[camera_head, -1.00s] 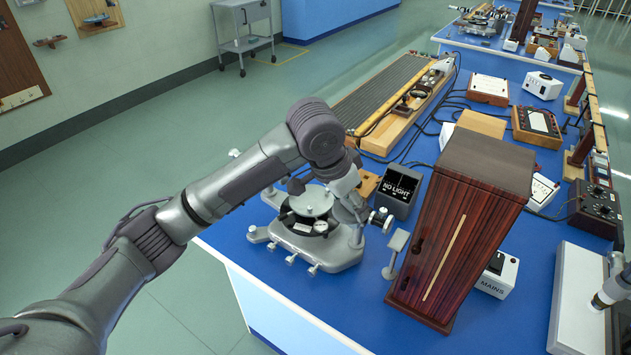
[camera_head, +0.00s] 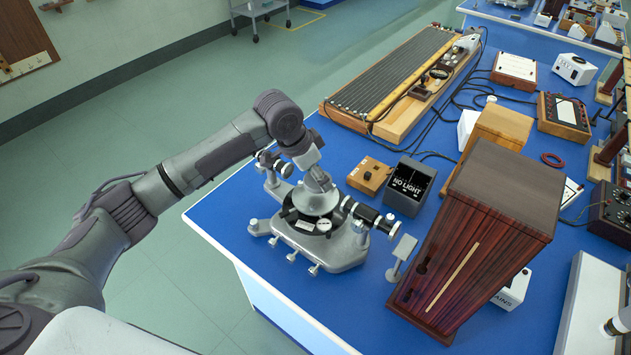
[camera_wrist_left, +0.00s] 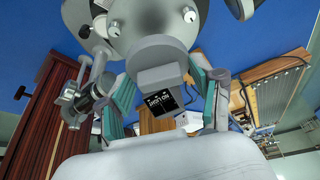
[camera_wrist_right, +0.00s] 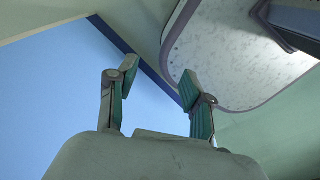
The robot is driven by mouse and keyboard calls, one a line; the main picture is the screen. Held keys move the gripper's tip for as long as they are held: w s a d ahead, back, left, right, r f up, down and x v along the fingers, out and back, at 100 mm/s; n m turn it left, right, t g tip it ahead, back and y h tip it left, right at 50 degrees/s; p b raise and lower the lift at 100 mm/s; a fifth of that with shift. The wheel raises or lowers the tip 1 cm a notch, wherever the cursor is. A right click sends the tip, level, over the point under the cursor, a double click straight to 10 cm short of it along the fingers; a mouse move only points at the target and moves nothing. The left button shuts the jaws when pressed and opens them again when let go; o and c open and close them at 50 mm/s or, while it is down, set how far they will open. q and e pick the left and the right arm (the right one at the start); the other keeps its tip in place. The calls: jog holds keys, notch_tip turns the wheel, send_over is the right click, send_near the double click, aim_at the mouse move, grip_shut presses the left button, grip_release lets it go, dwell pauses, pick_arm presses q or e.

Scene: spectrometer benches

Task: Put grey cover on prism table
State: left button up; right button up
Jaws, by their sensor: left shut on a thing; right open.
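My left gripper (camera_head: 319,182) is above the spectrometer. In the left wrist view, the left gripper (camera_wrist_left: 163,88) is shut on the cover's grey block-like grip (camera_wrist_left: 160,76), below the cover's round body (camera_wrist_left: 150,45). I cannot tell whether the cover rests on the table. My right gripper (camera_wrist_right: 158,78) is open and empty.
A tall dark wooden box (camera_head: 475,240) and a small pale plate on a stand (camera_head: 402,255) are right of the spectrometer. The black NO LIGHT box (camera_head: 410,185) and a small wooden block (camera_head: 370,175) are behind it. The bench's left corner is clear.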

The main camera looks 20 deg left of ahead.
aim_at(312, 181)
pick_arm(q)
jog(key=shift+s+a+f, duration=0.1)
jog(key=shift+a+f, duration=0.05)
jog(key=shift+f, duration=0.5)
notch_tip(312, 181, down, 2)
jog(key=shift+f+p, duration=0.15)
jog(key=shift+p, duration=0.45)
jog(key=shift+f, duration=0.25)
jog(key=o, duration=1)
jog(key=shift+o, duration=0.2)
pick_arm(e)
jog(key=shift+w+a+r, duration=0.2)
jog(key=shift+r, duration=0.15)
jog(key=shift+w+a+r, duration=0.15)
jog(key=shift+r, duration=0.2)
jog(key=shift+w, duration=0.1)
pick_arm(q)
jog(key=shift+r, duration=0.15)
jog(key=b+v, duration=0.1)
jog(key=v, duration=1)
jog(key=shift+s+r+b, duration=0.15)
jog(key=shift+r+b, duration=0.2)
jog(key=shift+b, duration=0.05)
pick_arm(e)
jog(key=shift+d+f, duration=0.25)
jog(key=shift+f, duration=0.65)
